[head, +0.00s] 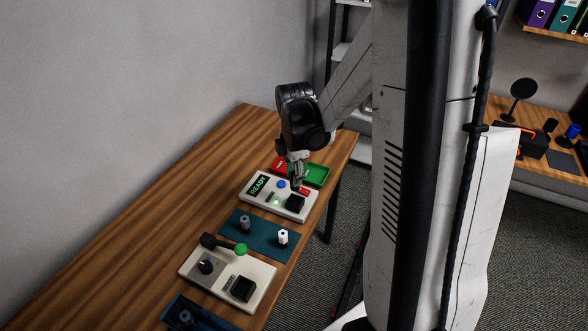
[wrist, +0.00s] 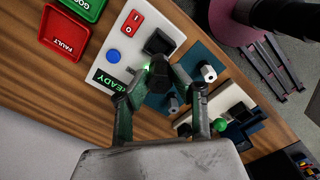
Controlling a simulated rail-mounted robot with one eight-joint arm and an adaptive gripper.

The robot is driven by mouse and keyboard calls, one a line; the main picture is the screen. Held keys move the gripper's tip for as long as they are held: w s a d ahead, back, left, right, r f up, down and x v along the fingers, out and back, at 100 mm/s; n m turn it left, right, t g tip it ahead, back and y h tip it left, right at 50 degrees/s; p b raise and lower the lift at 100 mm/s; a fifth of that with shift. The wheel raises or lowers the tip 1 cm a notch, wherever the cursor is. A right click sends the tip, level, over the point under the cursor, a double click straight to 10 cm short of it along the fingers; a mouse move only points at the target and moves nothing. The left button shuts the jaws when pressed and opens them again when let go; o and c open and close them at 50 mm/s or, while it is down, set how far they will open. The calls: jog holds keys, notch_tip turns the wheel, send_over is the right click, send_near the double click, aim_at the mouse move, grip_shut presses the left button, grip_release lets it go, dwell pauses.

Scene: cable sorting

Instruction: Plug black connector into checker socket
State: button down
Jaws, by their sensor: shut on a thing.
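The checker is a white box (head: 262,207) with a lit READY display, a blue button, a red switch and a black socket block (head: 295,203). The socket block (wrist: 158,42) also shows in the wrist view, at the box's edge. My gripper (head: 297,184) is over the checker's far side. In the wrist view its fingers (wrist: 158,74) are closed around a dark piece, the black connector (wrist: 160,66), close to the socket block. I cannot tell whether the connector touches the socket. In the head view the connector is too small and dark to make out.
A red FAULT tray (wrist: 67,38) and a green tray (head: 317,175) lie behind the checker. A teal mat (head: 262,245) in front holds a grey and a white connector (head: 283,237). A second white box (head: 215,285) has a knob and a green-tipped lever. The table's left is clear.

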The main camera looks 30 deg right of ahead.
jog(key=shift+f+b, duration=0.9)
jog(key=shift+f, duration=0.65)
jog(key=shift+f+b, duration=2.65)
jog(key=shift+b, duration=0.25)
dwell(0.6)
jog(key=c, duration=0.9)
grip_release()
jog(key=shift+r, duration=0.1)
jog(key=shift+r+p, duration=2.1)
jog(key=shift+r, duration=1.35)
